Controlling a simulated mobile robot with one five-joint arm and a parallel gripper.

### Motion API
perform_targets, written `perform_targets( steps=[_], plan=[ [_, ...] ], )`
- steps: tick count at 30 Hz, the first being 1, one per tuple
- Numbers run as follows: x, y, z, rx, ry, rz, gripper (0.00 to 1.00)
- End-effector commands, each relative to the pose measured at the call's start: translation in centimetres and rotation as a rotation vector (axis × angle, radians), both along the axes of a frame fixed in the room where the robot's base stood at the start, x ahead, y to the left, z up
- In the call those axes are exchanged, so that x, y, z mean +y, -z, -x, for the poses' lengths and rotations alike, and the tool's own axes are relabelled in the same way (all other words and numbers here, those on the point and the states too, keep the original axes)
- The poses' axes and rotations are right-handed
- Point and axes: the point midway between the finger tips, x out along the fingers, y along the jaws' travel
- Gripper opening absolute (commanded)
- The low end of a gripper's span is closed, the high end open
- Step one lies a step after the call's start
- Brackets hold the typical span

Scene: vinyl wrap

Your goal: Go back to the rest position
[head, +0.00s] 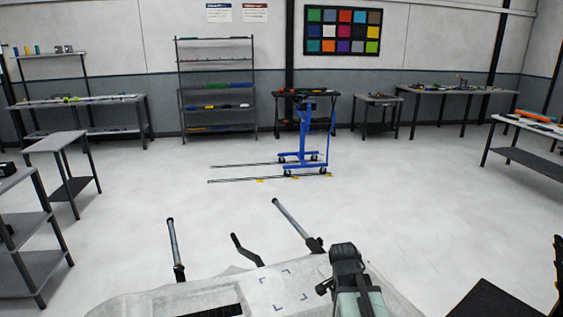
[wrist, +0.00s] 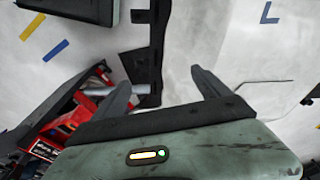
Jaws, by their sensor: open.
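My gripper (wrist: 160,77) shows in the wrist view with its two dark fingers spread apart and nothing between them. A dark bar and pale floor lie beyond the fingers. In the head view my arm (head: 350,280) is low at the bottom, right of the middle, folded close over my pale base. The fingers cannot be made out clearly there.
A blue wheeled stand (head: 303,150) is on the floor ahead. Shelving (head: 216,88) and workbenches line the back wall. A bench (head: 535,155) stands at right, a grey rack (head: 30,225) at left. Red items (wrist: 65,125) are left in the wrist view. The middle floor is clear.

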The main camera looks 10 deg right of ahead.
Motion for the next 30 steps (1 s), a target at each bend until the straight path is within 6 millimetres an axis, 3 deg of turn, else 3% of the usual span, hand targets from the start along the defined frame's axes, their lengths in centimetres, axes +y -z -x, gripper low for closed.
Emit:
perform_targets(
  steps=[1,3,6,12,15,30],
  plan=[
    [3.5,-0.5,0.1,0.015,-0.140,-0.025,0.86],
    [7.5,-0.6,0.5,0.041,-0.364,-0.067,0.86],
    [9.8,-0.4,1.3,0.068,-0.625,-0.119,0.86],
    [10.9,-0.3,1.8,0.092,-0.992,-0.168,0.86],
    [10.7,-0.3,1.8,0.101,-1.077,-0.166,0.86],
    [10.6,-0.3,1.8,0.103,-1.092,-0.163,0.86]
  ],
)
